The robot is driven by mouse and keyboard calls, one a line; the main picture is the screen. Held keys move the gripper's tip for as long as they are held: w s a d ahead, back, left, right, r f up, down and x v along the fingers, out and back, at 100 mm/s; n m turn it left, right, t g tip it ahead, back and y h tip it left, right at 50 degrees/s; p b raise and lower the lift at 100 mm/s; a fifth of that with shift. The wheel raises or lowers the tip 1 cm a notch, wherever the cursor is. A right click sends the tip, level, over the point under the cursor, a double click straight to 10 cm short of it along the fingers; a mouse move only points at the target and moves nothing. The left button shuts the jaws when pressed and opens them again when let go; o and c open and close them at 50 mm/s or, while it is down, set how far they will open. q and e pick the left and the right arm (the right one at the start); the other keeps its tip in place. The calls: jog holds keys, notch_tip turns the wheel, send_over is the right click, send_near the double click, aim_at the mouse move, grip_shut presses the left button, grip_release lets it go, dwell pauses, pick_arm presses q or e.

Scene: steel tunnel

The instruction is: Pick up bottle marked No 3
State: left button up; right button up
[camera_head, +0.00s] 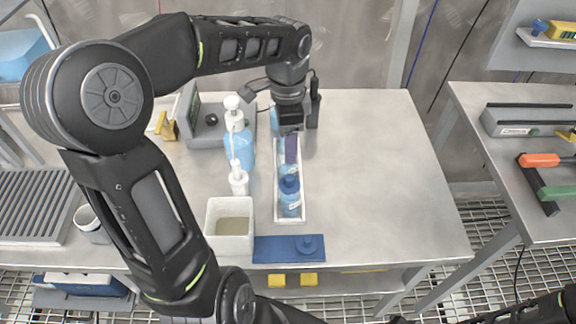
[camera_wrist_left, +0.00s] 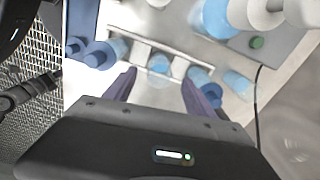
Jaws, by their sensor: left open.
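A narrow white tray (camera_head: 278,212) on the steel table holds small blue bottles in a row. The nearest bottle (camera_head: 290,204) has a dark blue cap; others behind it are partly hidden by my left arm. No number is legible on any bottle. My left gripper (camera_head: 291,150) points down over the tray, behind the nearest bottle. In the left wrist view, my left gripper (camera_wrist_left: 160,88) is open, and a middle bottle (camera_wrist_left: 159,64) shows ahead between its fingers, with others to either side. Contact is not visible. My right gripper is out of view.
A blue plate (camera_head: 275,250) lies in front. A grey device (camera_head: 205,132) is behind left. The table's right side (camera_head: 390,180) is clear.

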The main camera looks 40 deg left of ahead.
pick_arm(q)
notch_tip(320, 180, down, 4)
jog(key=shift+f, duration=0.2)
dwell(0.5)
grip_shut()
dwell(0.5)
